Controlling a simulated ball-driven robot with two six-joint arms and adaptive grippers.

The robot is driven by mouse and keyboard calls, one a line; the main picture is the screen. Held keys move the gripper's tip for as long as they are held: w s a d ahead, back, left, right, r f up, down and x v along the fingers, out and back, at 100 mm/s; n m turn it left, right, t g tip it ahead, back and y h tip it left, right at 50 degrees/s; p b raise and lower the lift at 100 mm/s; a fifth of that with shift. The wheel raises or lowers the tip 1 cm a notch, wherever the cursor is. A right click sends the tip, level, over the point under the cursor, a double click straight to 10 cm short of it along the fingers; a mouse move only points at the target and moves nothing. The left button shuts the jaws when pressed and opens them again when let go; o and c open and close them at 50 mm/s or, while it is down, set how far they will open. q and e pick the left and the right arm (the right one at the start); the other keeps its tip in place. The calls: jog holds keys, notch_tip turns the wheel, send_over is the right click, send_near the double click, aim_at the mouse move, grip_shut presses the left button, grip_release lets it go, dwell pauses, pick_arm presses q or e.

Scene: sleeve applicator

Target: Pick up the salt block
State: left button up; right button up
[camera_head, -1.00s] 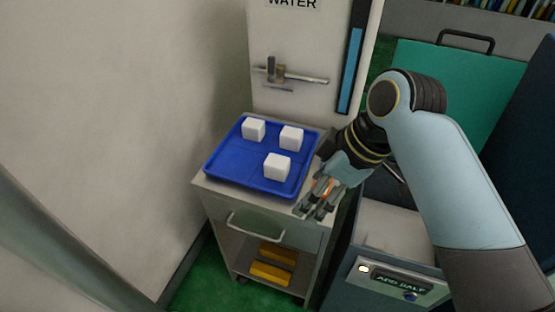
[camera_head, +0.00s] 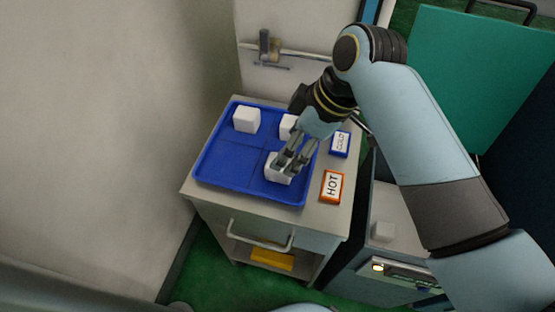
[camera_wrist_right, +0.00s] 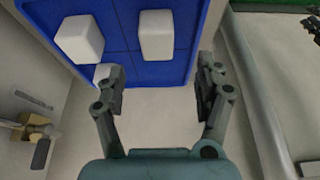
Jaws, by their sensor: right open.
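Three white salt blocks stand on a blue tray (camera_head: 220,168) on a small cart. The back-left block (camera_head: 246,119) is clear of my arm. The back-right block (camera_head: 287,125) is partly hidden by my right gripper (camera_head: 288,166). The front block (camera_head: 272,174) is partly covered by the fingers in the head view. In the right wrist view, my right gripper (camera_wrist_right: 161,80) is open and empty. One block (camera_wrist_right: 156,36) lies ahead of the gap between its fingers, apart from them. My left gripper is not in view.
An orange HOT tile (camera_head: 332,186) and a blue COLD tile (camera_head: 340,144) lie right of the tray. A tap (camera_head: 265,46) is behind the cart. A wall stands left.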

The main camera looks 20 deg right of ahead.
jog(key=shift+x, duration=1.15)
jog(key=shift+w+f, duration=0.15)
jog(key=shift+f, duration=0.15)
jog(key=x, duration=0.5)
jog(key=shift+d, duration=0.2)
jog(key=c, duration=0.4)
grip_shut()
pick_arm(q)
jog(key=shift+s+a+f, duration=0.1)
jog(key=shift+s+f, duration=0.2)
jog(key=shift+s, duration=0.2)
pick_arm(e)
jog(key=shift+r, duration=0.1)
